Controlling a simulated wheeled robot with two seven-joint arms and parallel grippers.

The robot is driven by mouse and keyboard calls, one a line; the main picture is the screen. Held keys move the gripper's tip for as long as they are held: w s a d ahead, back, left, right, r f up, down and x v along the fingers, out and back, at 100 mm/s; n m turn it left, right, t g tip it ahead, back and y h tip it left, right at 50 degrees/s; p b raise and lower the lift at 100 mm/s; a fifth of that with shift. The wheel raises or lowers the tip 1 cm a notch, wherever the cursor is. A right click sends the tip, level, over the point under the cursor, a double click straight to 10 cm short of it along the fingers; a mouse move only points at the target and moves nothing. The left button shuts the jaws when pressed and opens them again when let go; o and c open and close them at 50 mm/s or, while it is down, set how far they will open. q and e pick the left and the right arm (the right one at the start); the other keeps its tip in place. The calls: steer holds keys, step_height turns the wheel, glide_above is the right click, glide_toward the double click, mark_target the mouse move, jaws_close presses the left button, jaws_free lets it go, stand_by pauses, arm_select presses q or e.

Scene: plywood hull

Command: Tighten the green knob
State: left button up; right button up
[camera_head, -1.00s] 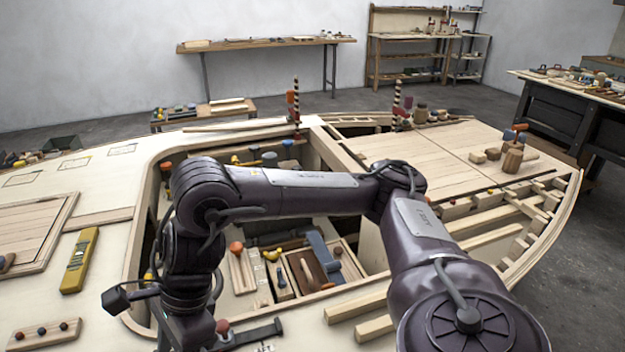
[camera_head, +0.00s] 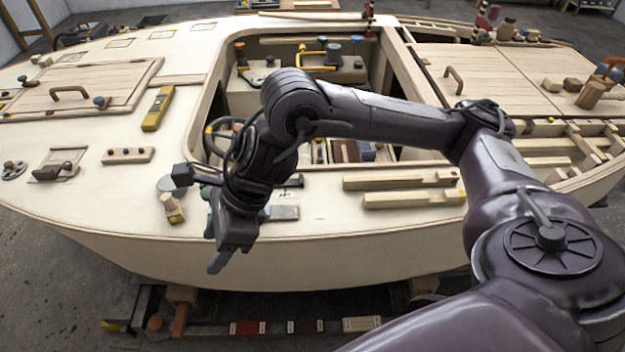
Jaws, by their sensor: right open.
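A small dull grey-green round knob (camera_head: 207,191) shows on the deck strip in front of the hatch, partly hidden behind my right wrist. Another dull roundish cap (camera_head: 168,184) is left of it, by a small yellow and wood block (camera_head: 172,208). I cannot tell for sure which is the green knob. My right gripper (camera_head: 215,248) is open and points down at the near edge of the hull, nearer to me than both caps and apart from them. Its jaws look empty. My left gripper is out of view.
Wood strips (camera_head: 400,198) lie on the near deck right of my gripper. A block with several small knobs (camera_head: 128,155), a yellow level (camera_head: 158,108) and a handled hatch lid (camera_head: 85,92) are at left. My right arm crosses the open hatch.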

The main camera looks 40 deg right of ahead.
steer(key=w+a+r+m+t+y, duration=0.1)
steer(key=a+r+m+t+y, duration=0.15)
steer(key=a+m, duration=0.45)
steer(key=w+a+r+m+t+y, duration=0.2)
steer(key=a+m+t, duration=0.2)
steer(key=m, duration=0.4)
steer(key=w+d+f+m+t+h, duration=0.1)
steer(key=d+f+m+h, duration=0.15)
steer(key=d+m, duration=0.45)
steer(key=w+d+f+m+t+h, duration=0.1)
steer(key=d+f+m+h, duration=0.15)
steer(key=m, duration=0.75)
steer(key=s+d+f+m+g+h, duration=0.6)
steer(key=s+d+f+m, duration=0.4)
steer(key=d+f+m, duration=0.4)
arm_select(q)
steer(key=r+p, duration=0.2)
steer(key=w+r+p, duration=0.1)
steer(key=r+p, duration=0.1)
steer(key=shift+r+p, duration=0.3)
arm_select(e)
step_height(320, 180, down, 14)
steer(key=s+m+g, duration=0.1)
steer(key=m, duration=0.1)
steer(key=shift+s+a+g, duration=0.25)
steer(key=shift+a+g, duration=0.1)
steer(key=shift+a, duration=0.05)
